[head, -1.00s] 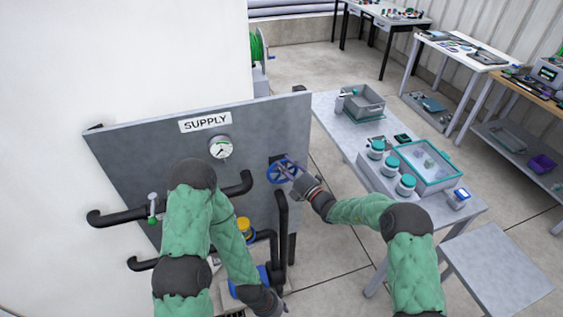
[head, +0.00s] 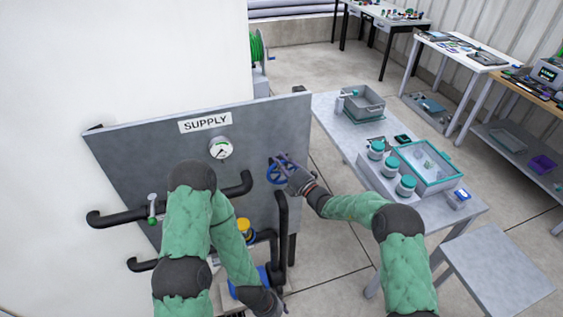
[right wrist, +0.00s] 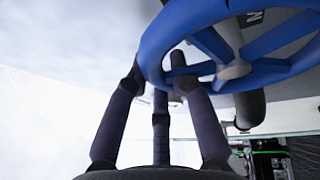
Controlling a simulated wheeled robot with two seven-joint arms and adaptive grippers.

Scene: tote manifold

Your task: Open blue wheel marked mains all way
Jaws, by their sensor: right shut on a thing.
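The blue wheel (head: 279,173) is mounted on the grey SUPPLY panel (head: 150,145), right of the round gauge (head: 221,148). My right gripper (head: 284,166) is at the wheel's upper right side and partly covers it. In the right wrist view the wheel (right wrist: 262,70) fills the upper right, with its rim between the fingers of my right gripper (right wrist: 160,75), which is shut on the rim. A dark plate behind the wheel is mostly hidden, and its lettering cannot be read. My left gripper (head: 275,306) hangs low in front of the panel; its fingers are too small to judge.
Black pipes (head: 118,217), a lever with a green tip (head: 152,208) and a yellow knob (head: 244,225) sit on the panel's lower part. A grey table (head: 335,125) with teal-lidded jars (head: 390,164) and bins stands to the right. Floor is free between panel and table.

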